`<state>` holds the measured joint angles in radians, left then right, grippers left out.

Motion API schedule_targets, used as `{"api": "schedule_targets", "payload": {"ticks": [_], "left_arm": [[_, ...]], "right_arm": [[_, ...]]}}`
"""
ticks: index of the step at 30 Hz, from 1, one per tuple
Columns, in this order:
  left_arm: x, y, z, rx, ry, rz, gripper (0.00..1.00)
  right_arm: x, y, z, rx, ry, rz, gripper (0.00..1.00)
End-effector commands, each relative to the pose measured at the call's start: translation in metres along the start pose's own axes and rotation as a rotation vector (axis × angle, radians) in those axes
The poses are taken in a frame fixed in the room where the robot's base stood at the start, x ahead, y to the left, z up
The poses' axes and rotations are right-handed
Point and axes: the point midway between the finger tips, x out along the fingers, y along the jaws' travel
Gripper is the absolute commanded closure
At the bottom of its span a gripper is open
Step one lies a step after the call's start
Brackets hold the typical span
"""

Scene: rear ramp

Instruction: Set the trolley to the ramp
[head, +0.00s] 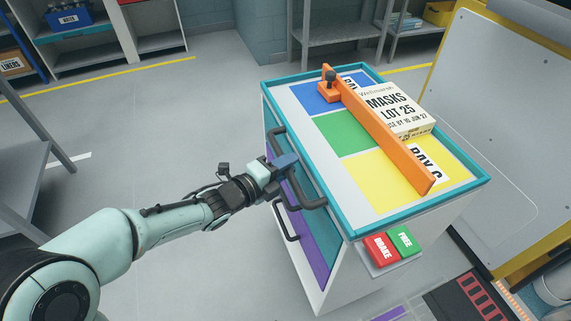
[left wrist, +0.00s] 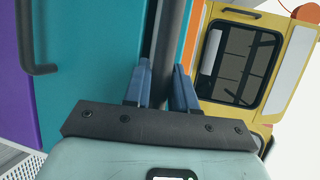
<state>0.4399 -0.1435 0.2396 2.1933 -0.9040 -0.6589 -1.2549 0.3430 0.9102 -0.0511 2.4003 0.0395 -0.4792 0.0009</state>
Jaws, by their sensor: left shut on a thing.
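The trolley (head: 350,228) is a white cabinet with a teal-rimmed top. Its top has blue, green and yellow fields, an orange bar (head: 385,135) and a box marked MASKS LOT 25 (head: 398,108). My left gripper (head: 285,164) is shut on the dark upper handle (head: 313,204) at the trolley's left side. In the left wrist view the blue fingers (left wrist: 162,88) stand on either side of the dark bar (left wrist: 172,35). A red BRAKE pad (head: 381,248) and a green FREE pad (head: 404,240) sit low at the near end. My right gripper is out of view.
A large pale panel with yellow edges (head: 495,120) stands close on the right. A black and red panel (head: 478,296) lies at lower right. Shelves (head: 335,28) stand behind, and a grey rack (head: 25,180) at left. Grey floor is free left of the trolley.

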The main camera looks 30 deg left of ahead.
Motion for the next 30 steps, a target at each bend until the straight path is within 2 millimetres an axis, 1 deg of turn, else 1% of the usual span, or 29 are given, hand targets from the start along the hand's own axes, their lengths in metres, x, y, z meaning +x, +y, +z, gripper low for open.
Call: {"api": "schedule_targets", "payload": {"ticks": [1, 7, 8, 9, 17, 20, 23, 26, 30], "left_arm": [[0.000, 0.002, -0.004, -0.001, 0.009, 0.004, 1.00], [0.000, 0.002, -0.005, -0.001, 0.012, 0.005, 1.00], [0.000, 0.002, -0.006, -0.001, 0.013, 0.005, 0.65], [0.000, 0.002, -0.006, -0.001, 0.012, 0.005, 0.54], [0.000, 0.001, -0.003, -0.001, 0.008, 0.003, 0.54], [-0.004, 0.001, -0.003, 0.000, 0.006, 0.003, 0.54], [-0.016, 0.000, -0.002, 0.001, 0.004, 0.004, 0.54], [-0.036, -0.002, -0.002, 0.001, 0.003, 0.003, 0.54], [-0.069, -0.002, -0.002, 0.001, 0.003, 0.003, 0.54]], "right_arm": [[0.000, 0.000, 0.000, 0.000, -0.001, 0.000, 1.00], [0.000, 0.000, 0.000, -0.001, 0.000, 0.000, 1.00], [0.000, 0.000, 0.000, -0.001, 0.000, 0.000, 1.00], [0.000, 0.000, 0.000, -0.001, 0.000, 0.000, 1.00], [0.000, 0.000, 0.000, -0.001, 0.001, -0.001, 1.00], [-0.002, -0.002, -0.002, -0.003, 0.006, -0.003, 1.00], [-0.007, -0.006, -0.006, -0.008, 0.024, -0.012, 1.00], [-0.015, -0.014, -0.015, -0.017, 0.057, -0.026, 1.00], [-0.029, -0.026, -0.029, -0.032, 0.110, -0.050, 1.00]]}}
